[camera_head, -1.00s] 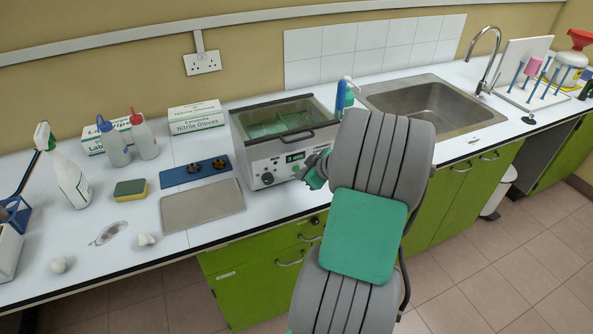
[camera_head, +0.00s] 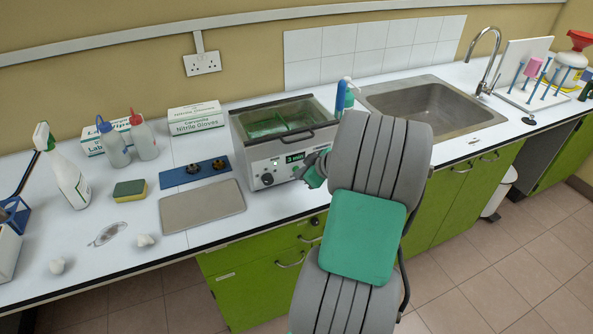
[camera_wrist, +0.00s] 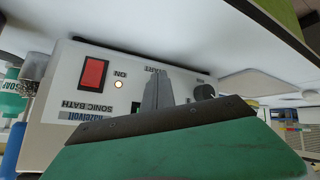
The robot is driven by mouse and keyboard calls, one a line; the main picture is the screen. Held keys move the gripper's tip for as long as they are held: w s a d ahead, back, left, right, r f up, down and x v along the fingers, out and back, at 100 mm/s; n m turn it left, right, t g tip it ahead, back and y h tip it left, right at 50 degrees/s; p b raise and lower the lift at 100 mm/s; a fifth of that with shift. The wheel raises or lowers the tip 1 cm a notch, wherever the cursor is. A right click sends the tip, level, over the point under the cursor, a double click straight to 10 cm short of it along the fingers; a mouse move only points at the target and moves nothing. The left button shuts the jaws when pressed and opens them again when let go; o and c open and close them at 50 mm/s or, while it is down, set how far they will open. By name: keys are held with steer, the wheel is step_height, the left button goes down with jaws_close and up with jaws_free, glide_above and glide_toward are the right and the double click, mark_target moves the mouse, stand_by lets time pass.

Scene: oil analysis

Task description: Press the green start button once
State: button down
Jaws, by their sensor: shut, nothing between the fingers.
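The sonic bath (camera_head: 255,152) stands on the bench, with a green "3 min" display (camera_head: 295,157) on its front. My gripper (camera_head: 304,168) is at the right part of that front panel. In the wrist view the panel (camera_wrist: 75,110) is upside down, and my gripper (camera_wrist: 157,92) has its fingers together, pointing at the panel beside the START label (camera_wrist: 156,70). The green start button cannot be made out; the fingers cover the panel there. I cannot tell whether the fingertips touch it. A red switch (camera_wrist: 94,72), a lit ON lamp (camera_wrist: 119,85) and a dark knob (camera_wrist: 205,92) show around them.
A grey tray (camera_head: 203,205) lies in front of the blue holder (camera_head: 196,171), left of the bath.

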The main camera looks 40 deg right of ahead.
steer(key=shift+s+a+b, duration=0.25)
steer(key=shift+s+b, duration=0.05)
steer(key=shift+s, duration=0.45)
steer(key=shift+s+a+b, duration=0.15)
steer(key=shift+s+a, duration=0.1)
steer(key=shift+s, duration=0.55)
steer(key=shift+s+a+b, duration=0.15)
steer(key=shift+s+a, duration=0.05)
steer(key=shift+s, duration=0.65)
steer(key=shift+s+a+b, duration=0.15)
steer(key=shift+s+a, duration=0.1)
steer(key=shift+s, duration=0.55)
